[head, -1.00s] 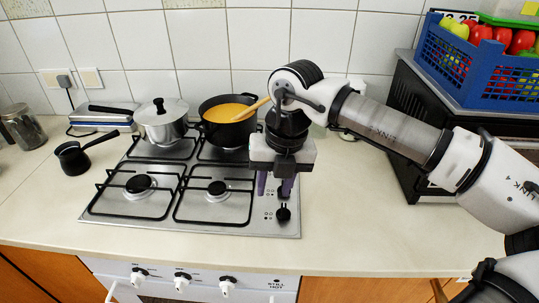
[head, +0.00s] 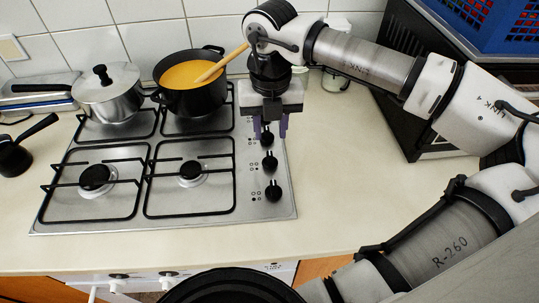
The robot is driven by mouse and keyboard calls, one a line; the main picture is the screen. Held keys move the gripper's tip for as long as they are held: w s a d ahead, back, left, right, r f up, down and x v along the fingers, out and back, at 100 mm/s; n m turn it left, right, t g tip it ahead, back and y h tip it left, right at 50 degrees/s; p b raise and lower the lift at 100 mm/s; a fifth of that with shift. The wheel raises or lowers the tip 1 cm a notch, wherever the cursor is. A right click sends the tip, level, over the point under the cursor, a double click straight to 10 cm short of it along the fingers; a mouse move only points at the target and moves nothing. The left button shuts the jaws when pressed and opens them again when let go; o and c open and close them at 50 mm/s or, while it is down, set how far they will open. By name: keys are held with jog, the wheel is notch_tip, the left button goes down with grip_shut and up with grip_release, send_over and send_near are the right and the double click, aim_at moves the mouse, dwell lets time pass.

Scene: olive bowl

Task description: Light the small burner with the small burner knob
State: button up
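The steel gas hob (head: 60,221) lies in the counter. Its small burner (head: 190,171) is at front right, smaller than the front left burner (head: 95,177); no flame shows on either. A column of black knobs runs along the hob's right side: a front knob (head: 273,190), a middle knob (head: 269,161) and a farther one (head: 267,140). I cannot tell which knob serves the small burner. My gripper (head: 270,134) points down with its purple fingers apart, over the farther knob. Whether the fingers touch that knob is unclear. Anything behind the gripper is hidden.
A black pot (head: 190,98) with orange soup and a wooden spoon stands on the back right burner, close to my gripper. A lidded steel pot (head: 108,98) stands on the back left. A black oven with a blue crate (head: 495,35) is at right.

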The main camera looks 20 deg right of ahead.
aim_at(270, 156)
notch_tip(270, 156, down, 8)
jog(key=b, duration=0.3)
jog(key=shift+w, duration=0.1)
jog(key=shift+c, duration=0.2)
grip_shut()
